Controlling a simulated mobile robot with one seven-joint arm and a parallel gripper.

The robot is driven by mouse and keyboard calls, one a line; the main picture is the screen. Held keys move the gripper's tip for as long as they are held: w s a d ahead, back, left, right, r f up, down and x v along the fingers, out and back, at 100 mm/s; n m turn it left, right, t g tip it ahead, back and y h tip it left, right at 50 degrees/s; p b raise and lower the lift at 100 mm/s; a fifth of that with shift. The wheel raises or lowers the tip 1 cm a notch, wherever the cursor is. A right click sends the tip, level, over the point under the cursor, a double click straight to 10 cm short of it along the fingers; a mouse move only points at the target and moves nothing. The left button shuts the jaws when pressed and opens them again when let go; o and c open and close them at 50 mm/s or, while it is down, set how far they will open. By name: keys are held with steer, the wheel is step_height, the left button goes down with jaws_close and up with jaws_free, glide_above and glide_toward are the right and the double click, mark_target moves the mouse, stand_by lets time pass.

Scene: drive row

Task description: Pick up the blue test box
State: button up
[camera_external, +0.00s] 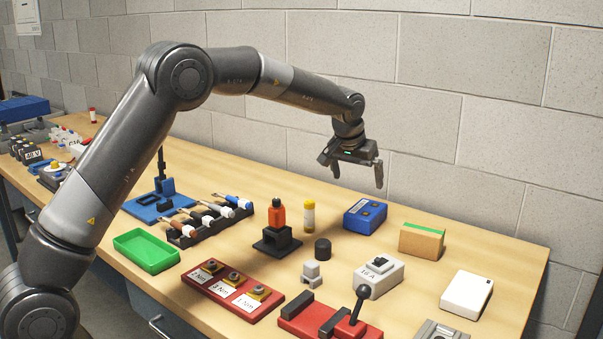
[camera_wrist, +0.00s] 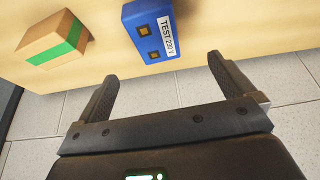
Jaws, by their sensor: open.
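The blue test box (camera_external: 365,216) stands on the wooden bench near the wall, with two small square sockets on its top. In the wrist view the blue test box (camera_wrist: 151,29) lies beyond my fingertips, and a white label on it reads TEST 230 V. My gripper (camera_external: 353,174) is open and empty, above the bench and above the box, slightly to its left in the external view. In the wrist view my gripper (camera_wrist: 162,70) shows both fingers spread wide, with the box ahead of the gap and not touched.
A cardboard box with a green stripe (camera_external: 421,240) stands right of the blue box. A yellow-capped tube (camera_external: 308,218) and a black cylinder (camera_external: 322,249) stand to its left. A grey 16 A switch box (camera_external: 379,275) is in front. The block wall (camera_external: 470,150) rises behind.

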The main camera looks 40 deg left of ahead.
mark_target(366, 208)
steer(key=shift+w+d+f, duration=0.2)
steer(key=shift+w+f, duration=0.2)
steer(key=shift+f, duration=0.2)
steer(key=shift+w+d+f, duration=0.2)
steer(key=shift+w+f, duration=0.15)
steer(key=shift+f, duration=0.2)
steer(key=x, duration=1)
steer(key=shift+f, duration=0.15)
steer(key=shift+f, duration=0.2)
steer(key=c, duration=1.3)
steer(key=shift+c, duration=0.5)
steer(key=shift+r, duration=0.15)
